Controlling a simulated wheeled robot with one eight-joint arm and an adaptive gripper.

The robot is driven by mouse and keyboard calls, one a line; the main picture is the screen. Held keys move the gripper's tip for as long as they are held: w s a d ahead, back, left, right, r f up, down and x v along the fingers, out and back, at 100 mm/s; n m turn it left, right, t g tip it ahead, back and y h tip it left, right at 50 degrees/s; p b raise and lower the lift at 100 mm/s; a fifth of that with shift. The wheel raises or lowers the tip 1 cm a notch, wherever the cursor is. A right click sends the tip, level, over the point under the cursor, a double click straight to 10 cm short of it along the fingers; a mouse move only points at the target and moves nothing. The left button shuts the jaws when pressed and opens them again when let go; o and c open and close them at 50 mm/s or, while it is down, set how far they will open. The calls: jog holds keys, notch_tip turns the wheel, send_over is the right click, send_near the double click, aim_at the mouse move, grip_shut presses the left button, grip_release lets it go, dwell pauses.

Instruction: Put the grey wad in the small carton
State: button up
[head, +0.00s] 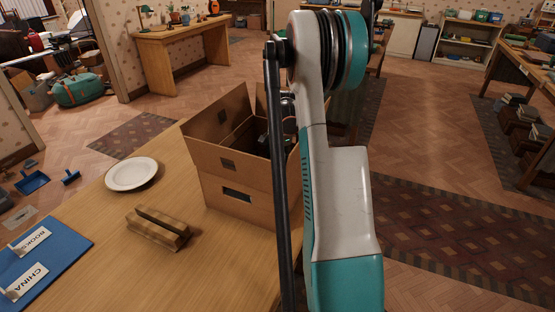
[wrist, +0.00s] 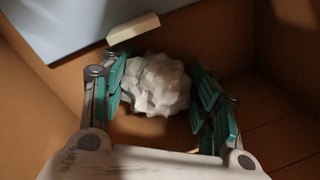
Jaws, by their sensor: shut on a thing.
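The grey wad (wrist: 155,86) is a pale, crumpled lump between the teal-padded fingers of my gripper (wrist: 160,90) in the wrist view. My gripper is shut on it. The small carton (head: 235,197) is an open brown cardboard box with raised flaps, standing on the wooden table in the head view. My gripper reaches down into its opening, and brown walls (wrist: 225,35) surround the fingers in the wrist view. The wad is hidden in the head view. I cannot tell whether it touches the carton's bottom.
A blue-grey flat thing (wrist: 75,22) and a pale block (wrist: 133,29) lie beyond the wad.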

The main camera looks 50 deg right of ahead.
jog(key=shift+f, duration=0.1)
jog(key=o, duration=0.5)
notch_tip(320, 180, up, 12)
jog(key=s+p, duration=0.1)
jog(key=p, duration=0.3)
jog(key=shift+s+a, duration=0.3)
jog(key=shift+s, duration=0.05)
